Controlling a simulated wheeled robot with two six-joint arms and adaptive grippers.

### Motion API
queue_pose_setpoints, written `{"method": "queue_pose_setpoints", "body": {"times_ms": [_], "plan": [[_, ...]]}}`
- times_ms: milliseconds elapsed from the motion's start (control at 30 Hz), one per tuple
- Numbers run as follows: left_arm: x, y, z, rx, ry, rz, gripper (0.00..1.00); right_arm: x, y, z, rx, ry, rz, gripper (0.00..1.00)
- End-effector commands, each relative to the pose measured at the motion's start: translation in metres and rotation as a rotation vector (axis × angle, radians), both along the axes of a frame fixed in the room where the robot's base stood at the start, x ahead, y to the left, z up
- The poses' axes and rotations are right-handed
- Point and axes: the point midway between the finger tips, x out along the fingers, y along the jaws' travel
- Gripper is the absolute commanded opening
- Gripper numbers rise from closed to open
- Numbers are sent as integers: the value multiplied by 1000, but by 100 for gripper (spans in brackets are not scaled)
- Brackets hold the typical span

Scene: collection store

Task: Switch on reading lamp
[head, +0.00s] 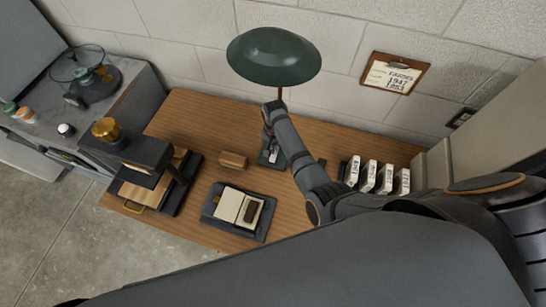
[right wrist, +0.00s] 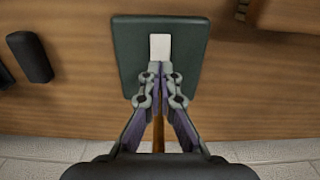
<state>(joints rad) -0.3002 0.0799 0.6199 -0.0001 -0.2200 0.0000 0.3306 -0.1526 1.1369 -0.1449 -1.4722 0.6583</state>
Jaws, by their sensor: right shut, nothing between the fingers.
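The reading lamp has a dark green dome shade (head: 273,56) over the back of the wooden desk, a thin brown stem and a dark green square base (right wrist: 190,47). A white rectangular switch (right wrist: 160,46) lies on the base in the right wrist view. My right gripper (right wrist: 160,66) is shut and empty. Its fingertips are at the near edge of the switch; I cannot tell whether they touch it. In the head view my right gripper (head: 269,142) is in front of the stem and hides part of the base. My left gripper is not in view.
A wooden block (head: 233,161) and a dark tray (head: 213,211) with cards are left of the lamp. A black press with a brass knob (head: 106,129) stands at the desk's left. Several white numbered labels (head: 354,171) stand right of my arm. A clipboard (head: 394,75) hangs on the wall.

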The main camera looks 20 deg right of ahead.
Motion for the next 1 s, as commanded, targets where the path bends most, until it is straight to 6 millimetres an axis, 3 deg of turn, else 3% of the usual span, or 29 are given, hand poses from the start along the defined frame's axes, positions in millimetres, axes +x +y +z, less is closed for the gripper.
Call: {"method": "queue_pose_setpoints", "body": {"times_ms": [1000], "plan": [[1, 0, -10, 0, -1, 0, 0, 0, 0, -16, 0, 0, 0, 0]]}}
